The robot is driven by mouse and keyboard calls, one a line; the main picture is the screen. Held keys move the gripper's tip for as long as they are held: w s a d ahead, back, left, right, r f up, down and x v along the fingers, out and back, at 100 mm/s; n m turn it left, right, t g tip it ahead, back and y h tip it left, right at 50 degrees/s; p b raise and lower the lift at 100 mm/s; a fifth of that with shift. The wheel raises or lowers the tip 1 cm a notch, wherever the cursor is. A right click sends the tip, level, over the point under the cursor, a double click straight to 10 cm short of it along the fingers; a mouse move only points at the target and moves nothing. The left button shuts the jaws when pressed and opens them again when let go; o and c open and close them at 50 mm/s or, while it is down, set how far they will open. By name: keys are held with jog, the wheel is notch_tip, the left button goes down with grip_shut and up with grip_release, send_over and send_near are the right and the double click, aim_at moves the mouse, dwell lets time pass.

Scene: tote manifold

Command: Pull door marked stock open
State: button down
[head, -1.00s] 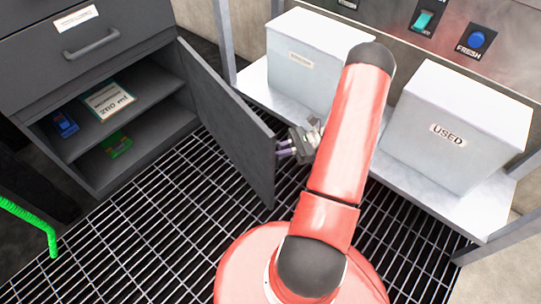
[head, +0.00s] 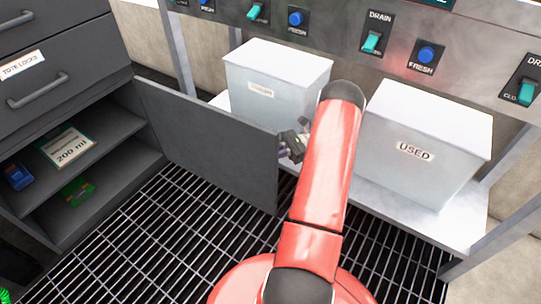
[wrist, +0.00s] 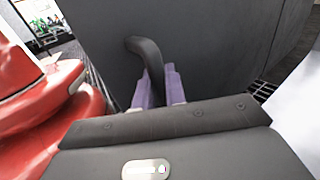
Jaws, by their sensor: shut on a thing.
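The dark grey cabinet door (head: 210,140) stands swung well out from the cabinet at the left, with the shelves behind it exposed. No stock marking is readable on the part of the door I see. My gripper (head: 285,152) is at the door's free edge, partly hidden by my red arm. In the wrist view, its purple fingers (wrist: 159,88) are shut on the dark curved door handle (wrist: 147,52). The handle's lower end is hidden between and behind the fingers.
The cabinet's shelves hold a 200 ml box (head: 68,146), a blue item (head: 17,177) and a green item (head: 77,191). Drawers sit above. A white bin (head: 275,85) and a USED bin (head: 425,145) stand on a shelf behind my arm. Grated floor (head: 150,240) lies clear before the door.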

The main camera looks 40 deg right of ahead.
jog(key=shift+s+d, duration=0.1)
jog(key=shift+s, duration=0.1)
jog(key=c, duration=1.5)
grip_release()
jog(key=shift+c, duration=0.2)
jog(key=shift+w, duration=0.15)
